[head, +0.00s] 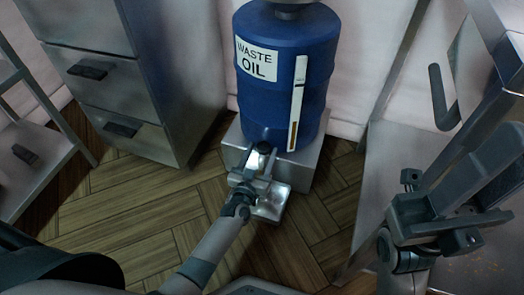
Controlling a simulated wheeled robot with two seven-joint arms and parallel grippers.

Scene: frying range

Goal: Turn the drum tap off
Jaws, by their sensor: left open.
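The blue waste oil drum (275,80) stands upright on a low metal stand (307,165) against the wall. A dark tap part (264,148) shows low on the drum's front, partly hidden by my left gripper. My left gripper (258,166) is open at the tap, with its fingers close around or beside it; I cannot tell whether they touch it. The tap handle's exact angle is not clear. My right gripper (468,190) is at the right, far from the drum and empty as far as I see; its jaw gap is unclear.
A metal tray (270,203) sits in front of the stand, below my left gripper. A steel drawer cabinet (110,85) stands left of the drum, and a shelf (30,150) at the far left. Steel equipment (390,165) stands at the right. The wood floor (120,205) between is clear.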

